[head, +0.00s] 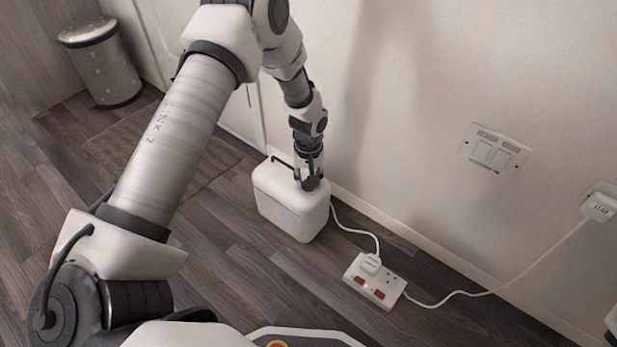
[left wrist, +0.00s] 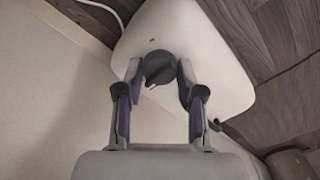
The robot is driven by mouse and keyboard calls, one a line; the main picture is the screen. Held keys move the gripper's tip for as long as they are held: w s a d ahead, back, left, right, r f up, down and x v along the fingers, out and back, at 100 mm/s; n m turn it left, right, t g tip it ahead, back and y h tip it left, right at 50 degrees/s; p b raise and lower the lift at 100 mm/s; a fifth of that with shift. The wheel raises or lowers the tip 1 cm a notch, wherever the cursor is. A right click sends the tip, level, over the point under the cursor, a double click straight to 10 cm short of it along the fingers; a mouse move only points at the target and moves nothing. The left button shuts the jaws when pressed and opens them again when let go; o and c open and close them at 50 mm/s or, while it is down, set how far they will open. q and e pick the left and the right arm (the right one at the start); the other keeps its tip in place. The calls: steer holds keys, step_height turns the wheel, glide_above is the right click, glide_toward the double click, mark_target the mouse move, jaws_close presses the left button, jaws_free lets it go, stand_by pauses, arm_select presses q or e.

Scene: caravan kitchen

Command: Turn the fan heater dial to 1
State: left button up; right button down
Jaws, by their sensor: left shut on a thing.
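The white fan heater (head: 285,208) stands on the floor against the wall in the head view. Its top face (left wrist: 200,45) fills much of the left wrist view. The dark round dial (left wrist: 158,66) is on that top, with a small white mark on its lower edge. My left gripper (head: 311,183) reaches down onto the heater's top from above. In the left wrist view my left gripper (left wrist: 157,78) has its two fingers on either side of the dial, shut on it. The dial's numbers cannot be read. My right gripper is not in view.
A white power strip (head: 375,281) with red switches lies on the floor right of the heater, with cables running to it. A bin (head: 101,62) stands at the back left. The floor in front of the heater is clear.

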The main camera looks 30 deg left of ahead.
arm_select(q)
steer(key=m+p, duration=0.3)
steer(key=p, duration=0.1)
steer(key=shift+s+r, duration=0.1)
steer(key=shift+r, duration=0.1)
steer(key=shift+m+p, duration=0.55)
steer(key=shift+m, duration=0.15)
steer(key=m+p, duration=0.1)
steer(key=m, duration=0.2)
steer(key=shift+f+p, duration=0.15)
steer(key=shift+p, duration=0.2)
steer(key=shift+f+m+p, duration=0.1)
steer(key=shift+m+p, duration=0.25)
steer(key=shift+m, duration=1.65)
steer(key=o, duration=1.2)
steer(key=shift+c, duration=0.2)
